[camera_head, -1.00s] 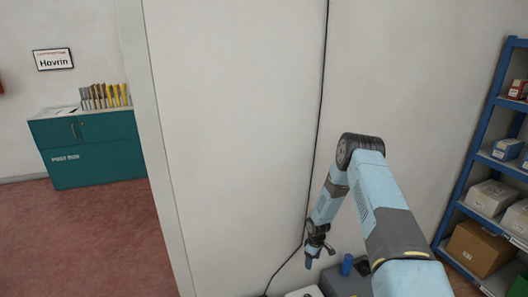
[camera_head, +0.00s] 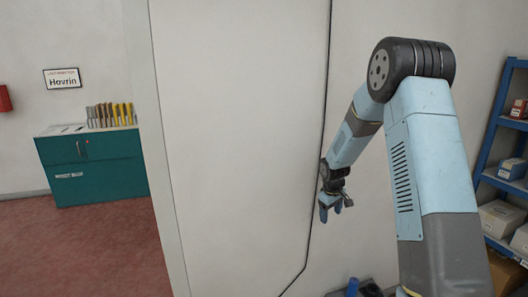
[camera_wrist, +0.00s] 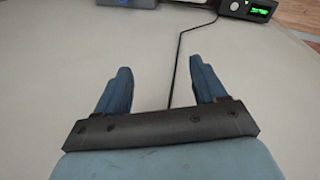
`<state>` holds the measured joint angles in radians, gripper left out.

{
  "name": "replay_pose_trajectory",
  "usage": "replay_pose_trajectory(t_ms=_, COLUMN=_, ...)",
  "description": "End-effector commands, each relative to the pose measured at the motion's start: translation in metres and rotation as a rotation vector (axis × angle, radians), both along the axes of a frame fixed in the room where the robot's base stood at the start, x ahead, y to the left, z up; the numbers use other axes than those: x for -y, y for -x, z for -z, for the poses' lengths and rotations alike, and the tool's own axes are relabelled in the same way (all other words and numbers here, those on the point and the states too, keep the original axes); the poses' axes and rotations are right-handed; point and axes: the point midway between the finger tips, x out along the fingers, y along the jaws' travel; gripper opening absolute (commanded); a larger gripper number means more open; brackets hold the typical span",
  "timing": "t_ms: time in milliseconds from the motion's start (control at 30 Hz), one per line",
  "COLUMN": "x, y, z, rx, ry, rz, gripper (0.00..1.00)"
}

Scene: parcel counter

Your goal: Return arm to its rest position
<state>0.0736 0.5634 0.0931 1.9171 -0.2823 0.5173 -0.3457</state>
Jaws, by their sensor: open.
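My gripper (camera_head: 331,207) hangs at the end of my raised light-blue arm, in front of the pale wall. In the wrist view its two blue fingers (camera_wrist: 160,85) stand well apart with nothing between them. The gripper is open and empty. My arm's large dark elbow joint is high at the right in the head view.
A blue shelf rack (camera_head: 492,150) with boxes stands at the right. A teal cabinet (camera_head: 95,165) with several upright folders stands at the left, under a sign (camera_head: 62,78). A black cable (camera_head: 328,90) runs down the wall. A small device with a green display (camera_wrist: 248,10) shows in the wrist view.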

Motion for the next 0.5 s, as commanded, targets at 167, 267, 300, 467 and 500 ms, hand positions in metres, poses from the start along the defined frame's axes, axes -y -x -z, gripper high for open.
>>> replay_pose_trajectory(t_ms=167, x=0.0, y=0.025, z=-0.062, rx=0.042, ry=-0.001, rz=0.056, gripper=0.7)
replay_pose_trajectory(t_ms=267, x=0.0, y=0.042, z=-0.092, rx=0.061, ry=-0.005, rz=0.088, gripper=0.7)
replay_pose_trajectory(t_ms=300, x=0.0, y=0.048, z=-0.104, rx=0.071, ry=-0.007, rz=0.1, gripper=0.7)
replay_pose_trajectory(t_ms=467, x=-0.001, y=0.079, z=-0.147, rx=0.103, ry=-0.017, rz=0.151, gripper=0.7)
replay_pose_trajectory(t_ms=500, x=-0.002, y=0.087, z=-0.157, rx=0.112, ry=-0.02, rz=0.164, gripper=0.7)
